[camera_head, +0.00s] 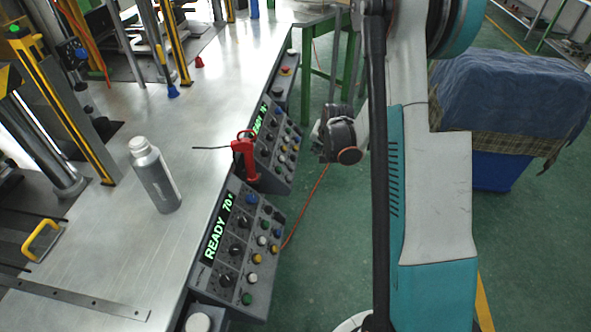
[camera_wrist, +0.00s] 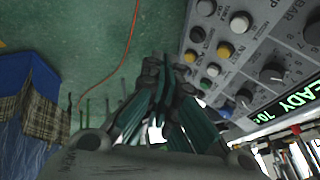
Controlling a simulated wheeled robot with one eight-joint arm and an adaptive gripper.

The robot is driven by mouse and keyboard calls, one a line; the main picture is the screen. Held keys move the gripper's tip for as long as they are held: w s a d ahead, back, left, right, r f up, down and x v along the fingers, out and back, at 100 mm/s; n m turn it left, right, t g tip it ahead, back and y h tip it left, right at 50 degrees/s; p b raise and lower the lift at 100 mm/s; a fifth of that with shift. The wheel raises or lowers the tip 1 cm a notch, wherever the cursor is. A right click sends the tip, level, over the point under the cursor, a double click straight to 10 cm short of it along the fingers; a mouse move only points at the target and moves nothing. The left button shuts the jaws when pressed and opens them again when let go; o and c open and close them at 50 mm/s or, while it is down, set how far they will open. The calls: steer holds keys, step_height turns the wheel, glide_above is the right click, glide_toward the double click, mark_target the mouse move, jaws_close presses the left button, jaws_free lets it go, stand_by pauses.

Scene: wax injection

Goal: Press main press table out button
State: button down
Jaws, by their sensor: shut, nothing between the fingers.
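Two grey control panels stand along the right edge of the steel table. The near panel (camera_head: 238,262) shows READY 70 in green. The far panel (camera_head: 276,147) has a partly hidden green display. Both carry black knobs and small white, yellow and other coloured buttons. I cannot read which button is the table out one. My gripper (camera_head: 319,138) is shut and empty, to the right of the far panel and apart from it. In the wrist view, my gripper's dark fingers (camera_wrist: 168,65) point toward a panel (camera_wrist: 262,50) with white, yellow and green buttons; no contact shows.
A red-handled tool (camera_head: 245,160) stands between the panels. A silver bottle (camera_head: 156,178) stands on the steel table (camera_head: 190,120). A blue bin (camera_head: 493,172) under a cloth stands at right. An orange cable (camera_head: 305,208) hangs to the green floor, which is open beside the panels.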

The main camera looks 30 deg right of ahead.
mark_target(291, 168)
steer(key=shift+s+d+f, duration=0.1)
steer(key=shift+d+f, duration=0.55)
steer(key=shift+f, duration=0.35)
steer(key=w+a+f+b, duration=0.1)
steer(key=w+a+f, duration=0.2)
steer(key=a+f, duration=0.2)
steer(key=shift+w+a+f, duration=0.3)
steer(key=shift+w, duration=0.1)
stand_by(1.1)
steer(key=shift+w+a+f, duration=0.2)
steer(key=shift+a+f, duration=0.05)
